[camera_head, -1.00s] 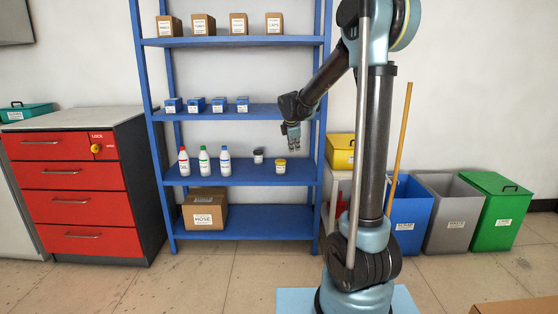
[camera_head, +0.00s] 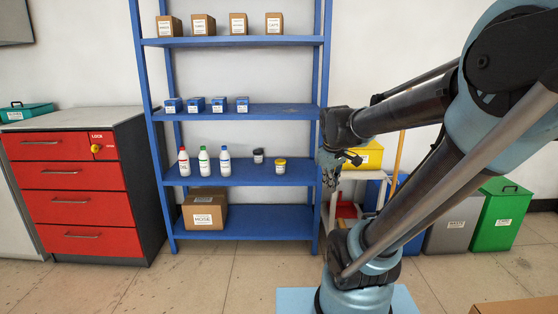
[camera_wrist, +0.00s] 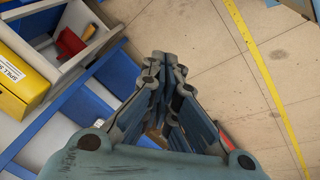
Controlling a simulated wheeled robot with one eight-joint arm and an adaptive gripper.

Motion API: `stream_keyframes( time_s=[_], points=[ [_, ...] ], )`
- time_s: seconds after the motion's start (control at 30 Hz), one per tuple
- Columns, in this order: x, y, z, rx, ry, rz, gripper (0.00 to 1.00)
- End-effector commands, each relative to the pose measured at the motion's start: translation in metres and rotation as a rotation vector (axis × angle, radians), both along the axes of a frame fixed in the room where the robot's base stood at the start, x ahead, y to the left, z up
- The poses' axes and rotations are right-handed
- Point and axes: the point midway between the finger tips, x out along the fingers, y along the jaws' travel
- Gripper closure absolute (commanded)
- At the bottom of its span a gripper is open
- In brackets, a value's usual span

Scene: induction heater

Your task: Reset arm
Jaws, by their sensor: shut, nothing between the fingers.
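My gripper (camera_head: 330,177) hangs pointing down in front of the right post of the blue shelf (camera_head: 246,174). It is shut and empty. In the wrist view my gripper (camera_wrist: 165,58) shows its fingertips together, over the tiled floor beside the blue shelf frame (camera_wrist: 75,100). My arm reaches from the right side of the head view to the gripper, with its elbow high at the right. I cannot tell from the head view how far the gripper is from the shelf post.
The shelf holds white bottles (camera_head: 203,162), blue boxes (camera_head: 219,105), two small jars (camera_head: 280,166) and cardboard boxes. A yellow box (camera_head: 368,155) on a white stand and a green bin (camera_head: 498,215) are at right. A red drawer cabinet (camera_head: 75,180) stands left.

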Motion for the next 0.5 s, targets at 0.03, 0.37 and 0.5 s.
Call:
stream_keyframes(
  time_s=[0.03,0.37,0.5],
  points=[
    [-0.016,-0.003,-0.007,0.019,0.006,-0.052,1.00],
    [-0.103,-0.010,-0.055,0.146,0.054,-0.398,1.00],
    [-0.126,-0.011,-0.072,0.183,0.069,-0.509,1.00]
  ],
)
